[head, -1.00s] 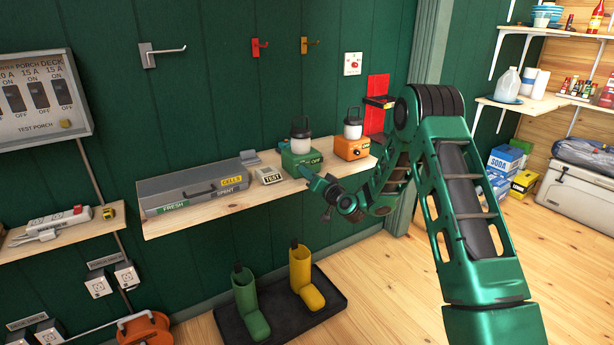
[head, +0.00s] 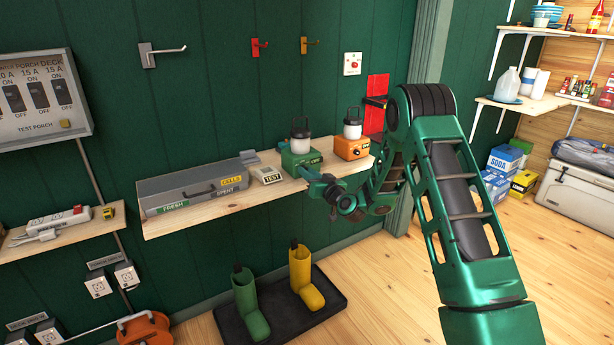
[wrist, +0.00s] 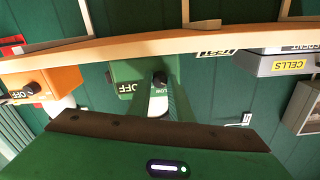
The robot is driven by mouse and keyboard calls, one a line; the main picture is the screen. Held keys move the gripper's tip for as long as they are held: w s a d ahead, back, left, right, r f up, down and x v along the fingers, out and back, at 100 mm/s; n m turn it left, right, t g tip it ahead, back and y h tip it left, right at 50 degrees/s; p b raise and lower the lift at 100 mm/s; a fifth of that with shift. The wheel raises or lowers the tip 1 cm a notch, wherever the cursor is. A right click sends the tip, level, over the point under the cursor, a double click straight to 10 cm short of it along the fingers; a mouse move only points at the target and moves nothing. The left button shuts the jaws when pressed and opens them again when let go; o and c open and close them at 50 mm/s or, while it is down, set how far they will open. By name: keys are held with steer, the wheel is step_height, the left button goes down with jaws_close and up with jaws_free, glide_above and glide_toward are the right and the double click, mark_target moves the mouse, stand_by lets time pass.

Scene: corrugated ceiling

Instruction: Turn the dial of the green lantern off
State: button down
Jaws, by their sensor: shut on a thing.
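The green lantern (head: 297,160), with a clear globe and dark cap, stands on the wooden wall shelf. In the head view my gripper (head: 312,176) is in front of the lantern.
An orange lantern (head: 350,147) stands close to the right on the same shelf (head: 220,205). A "TEST" block (head: 269,175) and a grey cell case (head: 195,188) are to the left. Boots (head: 250,305) on a black tray (head: 285,322) are below. Open floor lies right.

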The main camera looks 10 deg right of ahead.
steer(key=shift+s+f, duration=0.1)
steer(key=shift+f, duration=0.25)
steer(key=c, duration=1.6)
jaws_free()
steer(key=shift+r, duration=0.15)
steer(key=v, duration=1)
steer(key=shift+s+d, duration=0.15)
steer(key=shift+s, duration=0.05)
